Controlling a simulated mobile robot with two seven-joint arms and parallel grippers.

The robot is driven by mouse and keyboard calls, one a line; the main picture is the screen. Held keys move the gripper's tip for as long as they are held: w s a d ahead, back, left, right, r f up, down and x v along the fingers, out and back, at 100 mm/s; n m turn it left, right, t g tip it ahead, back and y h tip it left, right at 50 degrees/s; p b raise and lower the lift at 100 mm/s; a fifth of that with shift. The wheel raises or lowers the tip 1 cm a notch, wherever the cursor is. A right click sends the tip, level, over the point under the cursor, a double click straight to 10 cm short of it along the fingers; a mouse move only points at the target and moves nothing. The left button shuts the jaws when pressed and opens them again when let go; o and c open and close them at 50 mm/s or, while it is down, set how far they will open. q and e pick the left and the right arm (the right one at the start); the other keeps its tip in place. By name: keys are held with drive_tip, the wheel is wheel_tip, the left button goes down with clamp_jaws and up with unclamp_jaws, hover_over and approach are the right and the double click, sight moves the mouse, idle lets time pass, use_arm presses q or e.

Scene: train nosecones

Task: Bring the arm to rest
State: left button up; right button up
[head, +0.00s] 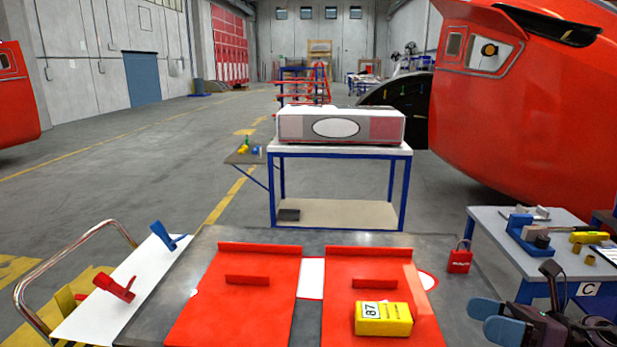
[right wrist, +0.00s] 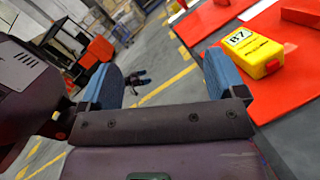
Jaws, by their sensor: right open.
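My right gripper (head: 494,320) is at the lower right of the head view, beside the right edge of the grey cart top (head: 310,238). A yellow box (head: 383,319) with a white label lies on the right red panel (head: 345,274) of the cart. The box also shows in the right wrist view (right wrist: 254,53), to the right of the fingers and apart from them.
A red padlock (head: 459,259) stands on the cart's right side. A side table (head: 490,225) with a blue vise (head: 527,235) is right of the cart, near my right gripper. Red and blue clamps (head: 115,286) sit at left. A blue-framed table (head: 338,150) stands ahead.

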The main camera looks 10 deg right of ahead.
wheel_tip(320, 180, down, 21)
drive_tip(key=s+m+t+h+b, duration=0.2)
drive_tip(key=m+t+h+b, duration=0.65)
drive_tip(key=m, duration=2.05)
use_arm(q)
wheel_tip(320, 180, down, 8)
drive_tip(key=p, duration=0.1)
drive_tip(key=shift+s+f+g, duration=0.15)
drive_tip(key=shift+s+g, duration=0.15)
drive_tip(key=shift+s, duration=0.15)
use_arm(e)
drive_tip(key=s+a+f+m+g+h, duration=0.3)
drive_tip(key=f+m, duration=0.3)
drive_tip(key=f, duration=0.3)
drive_tip(key=s+a+f+m+g+h, duration=0.3)
drive_tip(key=s+a+f+m+h, duration=0.1)
drive_tip(key=f, duration=0.5)
drive_tip(key=s+m+h, duration=0.1)
drive_tip(key=s+m, duration=0.1)
drive_tip(key=m, duration=0.1)
drive_tip(key=shift+s+a+f+h, duration=0.15)
drive_tip(key=shift+a+h, duration=0.1)
drive_tip(key=shift+h, duration=0.1)
use_arm(q)
drive_tip(key=shift+s+f, duration=0.15)
drive_tip(key=shift+s, duration=0.15)
